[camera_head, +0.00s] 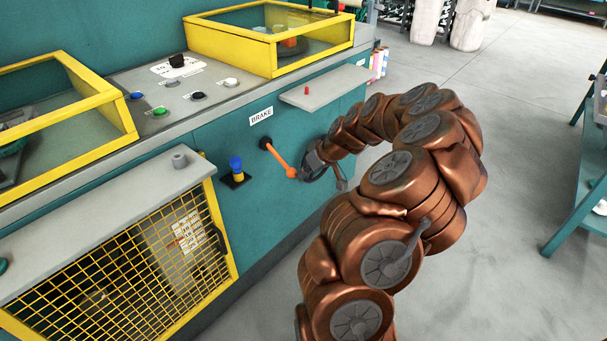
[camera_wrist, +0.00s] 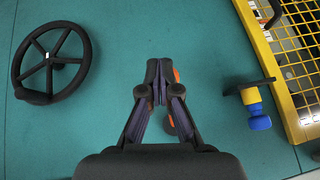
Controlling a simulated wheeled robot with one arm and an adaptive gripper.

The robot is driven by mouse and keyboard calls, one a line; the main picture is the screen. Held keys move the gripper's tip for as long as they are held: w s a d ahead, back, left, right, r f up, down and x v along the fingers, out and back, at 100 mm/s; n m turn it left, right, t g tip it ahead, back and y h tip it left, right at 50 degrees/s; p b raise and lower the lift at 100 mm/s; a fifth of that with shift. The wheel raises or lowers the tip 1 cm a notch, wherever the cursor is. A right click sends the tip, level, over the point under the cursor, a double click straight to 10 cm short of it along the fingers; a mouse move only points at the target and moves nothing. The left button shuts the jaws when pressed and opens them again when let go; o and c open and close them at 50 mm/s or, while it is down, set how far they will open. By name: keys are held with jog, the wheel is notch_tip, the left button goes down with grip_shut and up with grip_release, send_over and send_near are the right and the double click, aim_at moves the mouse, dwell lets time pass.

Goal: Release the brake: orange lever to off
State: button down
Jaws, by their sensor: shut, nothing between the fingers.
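The orange brake lever (camera_head: 280,159) is on the teal machine front, under the white BRAKE label (camera_head: 261,116). It runs from a dark pivot down and right to a rounded orange end. My gripper (camera_head: 303,168) is close to that end in the head view. In the wrist view my gripper (camera_wrist: 157,82) is shut and empty, its fingertips together. Bits of the orange lever (camera_wrist: 177,75) show just right of and behind the fingers, which hide most of it. I cannot tell whether they touch it.
A blue-topped yellow knob (camera_head: 236,166) juts out left of the lever; it also shows in the wrist view (camera_wrist: 257,112). A black handwheel (camera_wrist: 50,63) is on the other side. A yellow mesh guard (camera_head: 120,270) is at lower left. A grey shelf (camera_head: 325,88) juts out above.

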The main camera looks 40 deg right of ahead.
jog(key=s+d+r+b, duration=0.1)
jog(key=s+d+r, duration=0.1)
jog(key=s, duration=1)
jog(key=shift+s+d+r+b, duration=0.15)
jog(key=shift+d+r+b, duration=0.2)
jog(key=shift+r, duration=0.35)
